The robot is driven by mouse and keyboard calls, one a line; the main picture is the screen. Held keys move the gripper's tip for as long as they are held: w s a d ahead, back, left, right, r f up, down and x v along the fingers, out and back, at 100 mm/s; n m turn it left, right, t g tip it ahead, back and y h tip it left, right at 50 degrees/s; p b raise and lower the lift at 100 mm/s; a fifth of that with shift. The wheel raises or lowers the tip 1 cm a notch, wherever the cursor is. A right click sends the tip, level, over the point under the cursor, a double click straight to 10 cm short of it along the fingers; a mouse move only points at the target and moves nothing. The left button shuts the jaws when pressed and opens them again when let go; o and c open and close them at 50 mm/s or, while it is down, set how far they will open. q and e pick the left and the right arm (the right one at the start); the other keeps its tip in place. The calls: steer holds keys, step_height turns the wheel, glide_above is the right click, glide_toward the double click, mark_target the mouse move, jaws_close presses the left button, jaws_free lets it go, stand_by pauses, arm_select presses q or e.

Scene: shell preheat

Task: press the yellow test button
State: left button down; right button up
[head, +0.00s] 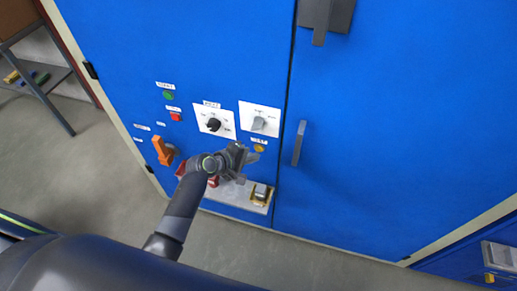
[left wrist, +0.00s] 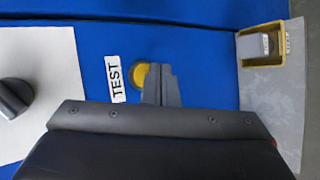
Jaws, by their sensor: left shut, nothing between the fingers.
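The yellow test button (head: 259,149) sits on the blue cabinet front, below a white plate with a grey knob. In the left wrist view the yellow button (left wrist: 141,75) shows beside a white TEST label (left wrist: 115,79), partly hidden behind my fingers. My left gripper (head: 248,157) is shut and empty, with its fingertips close to the button. In the left wrist view the shut fingers (left wrist: 161,85) overlap the button's right part. I cannot tell whether they touch it. My right gripper is not in view.
A green button (head: 168,95), a red button (head: 175,116), a black knob (head: 213,124) and a grey knob (head: 258,123) are nearby. An orange handle (head: 162,151) sticks out at the left. A grey plate holds a yellow-framed part (head: 260,194). A door handle (head: 299,143) stands right of the button.

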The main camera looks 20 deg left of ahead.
arm_select(q)
steer(key=shift+w, duration=0.1)
steer(key=shift+w, duration=0.35)
steer(key=shift+w, duration=0.4)
stand_by(0.6)
steer(key=shift+s, duration=0.2)
steer(key=shift+s+p, duration=0.55)
steer(key=shift+s, duration=0.1)
